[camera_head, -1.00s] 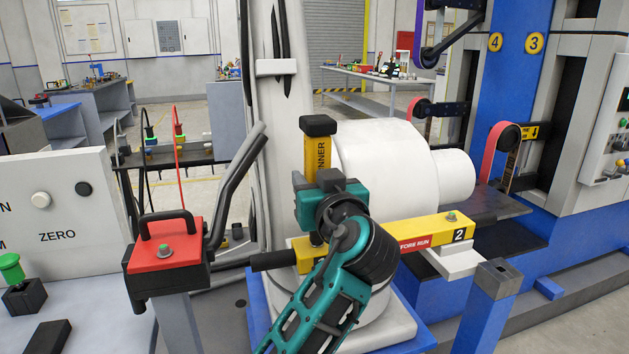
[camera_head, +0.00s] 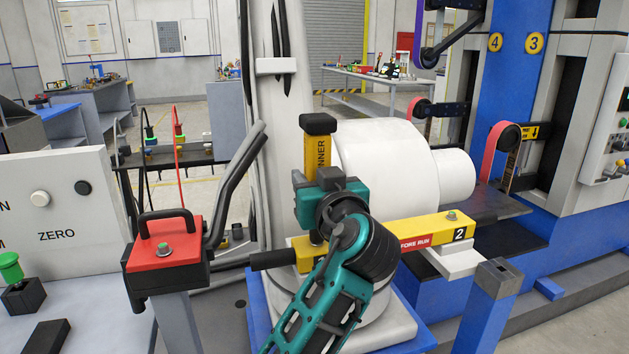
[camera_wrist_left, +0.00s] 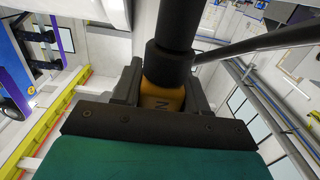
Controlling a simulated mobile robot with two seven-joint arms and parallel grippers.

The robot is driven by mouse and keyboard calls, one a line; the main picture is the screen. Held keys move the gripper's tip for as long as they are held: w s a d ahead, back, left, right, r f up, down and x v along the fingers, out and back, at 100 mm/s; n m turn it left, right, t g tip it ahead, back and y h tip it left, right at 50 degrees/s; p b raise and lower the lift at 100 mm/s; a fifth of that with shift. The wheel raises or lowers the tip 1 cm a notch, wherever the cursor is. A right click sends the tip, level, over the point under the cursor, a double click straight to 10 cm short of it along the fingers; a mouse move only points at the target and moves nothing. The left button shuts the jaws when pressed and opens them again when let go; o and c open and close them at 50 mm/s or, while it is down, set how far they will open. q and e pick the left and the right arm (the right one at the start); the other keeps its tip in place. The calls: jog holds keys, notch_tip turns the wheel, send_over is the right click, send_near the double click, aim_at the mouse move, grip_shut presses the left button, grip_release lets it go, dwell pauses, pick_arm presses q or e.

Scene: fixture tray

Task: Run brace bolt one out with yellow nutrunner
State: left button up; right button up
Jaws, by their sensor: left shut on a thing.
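The yellow nutrunner (camera_head: 318,153) with a black cap stands upright above the left part of the yellow brace bar (camera_head: 400,236). My teal left gripper (camera_head: 322,188) is shut on its body. The left wrist view shows the orange-yellow nutrunner body (camera_wrist_left: 163,100) between the dark jaws (camera_wrist_left: 160,90). The nutrunner's lower end is at the bar by the black handle (camera_head: 272,260); my gripper and arm partly cover this spot, and I cannot see bolt one. Bolt two (camera_head: 451,215) shows green by the label 2 at the bar's right end. My right gripper is not in view.
A white cylindrical machine body (camera_head: 390,165) stands close behind the nutrunner. A red-topped box (camera_head: 165,240) on a grey post is to the left. A blue post (camera_head: 485,300) stands at the lower right. A white ZERO panel (camera_head: 60,215) is at far left.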

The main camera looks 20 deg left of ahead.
aim_at(315, 145)
pick_arm(q)
jog(key=shift+f+b, duration=0.45)
jog(key=shift+b, duration=0.05)
dwell(1.7)
jog(key=shift+r, duration=0.1)
dwell(0.4)
jog(key=shift+r+p, duration=2.15)
jog(key=shift+r, duration=1.15)
jog(key=shift+s, duration=0.1)
